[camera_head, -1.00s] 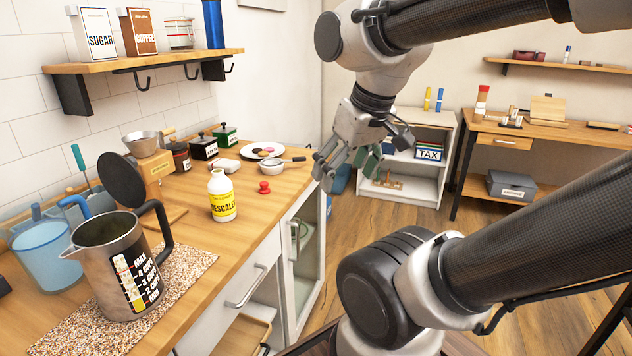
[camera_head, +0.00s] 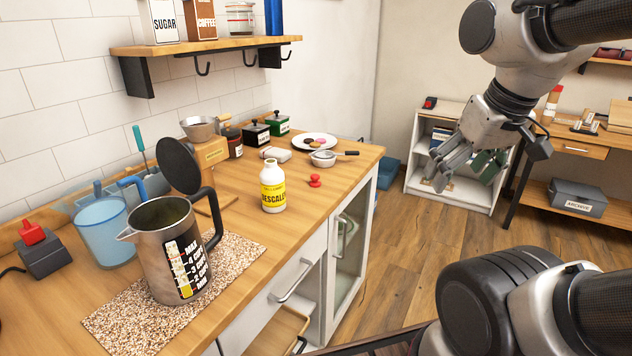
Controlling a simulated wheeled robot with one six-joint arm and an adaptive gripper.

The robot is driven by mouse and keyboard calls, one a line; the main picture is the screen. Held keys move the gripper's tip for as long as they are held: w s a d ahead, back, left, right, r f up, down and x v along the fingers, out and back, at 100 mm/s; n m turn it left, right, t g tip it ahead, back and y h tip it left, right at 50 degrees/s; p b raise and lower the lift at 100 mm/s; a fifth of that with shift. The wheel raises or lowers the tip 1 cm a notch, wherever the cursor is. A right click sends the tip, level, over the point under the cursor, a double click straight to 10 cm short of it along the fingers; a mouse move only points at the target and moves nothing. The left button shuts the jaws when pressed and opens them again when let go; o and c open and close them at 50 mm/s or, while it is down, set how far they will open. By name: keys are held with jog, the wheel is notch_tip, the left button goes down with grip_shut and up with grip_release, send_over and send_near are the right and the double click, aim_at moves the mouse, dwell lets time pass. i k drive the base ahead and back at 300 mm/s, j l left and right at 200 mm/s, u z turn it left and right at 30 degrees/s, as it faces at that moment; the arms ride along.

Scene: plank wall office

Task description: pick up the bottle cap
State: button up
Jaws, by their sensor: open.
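A small red piece (camera_head: 314,181), which looks like the bottle cap, sits on the wooden counter (camera_head: 345,190) near its front edge. The white bottle with a yellow DESCALER label (camera_head: 272,188) stands upright to its left, with no coloured cap on its white neck. My gripper (camera_head: 462,172) is at the upper right, open and empty, out over the floor beyond the counter's right end. It is well to the right of the red piece and apart from it. Nothing hides the red piece.
A steel jug (camera_head: 167,262) with a raised dark lid stands on a speckled mat (camera_head: 234,262). A small pan (camera_head: 323,158) and a plate (camera_head: 314,139) are behind the red piece. A shelf (camera_head: 205,46) hangs above. Counter around the red piece is clear.

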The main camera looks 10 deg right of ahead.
aim_at(315, 183)
jog(key=u, duration=0.45)
jog(key=i+l+u, duration=0.15)
jog(key=l+u, duration=0.7)
jog(key=l, duration=0.2)
jog(key=l+u, duration=0.25)
jog(key=l, duration=1.85)
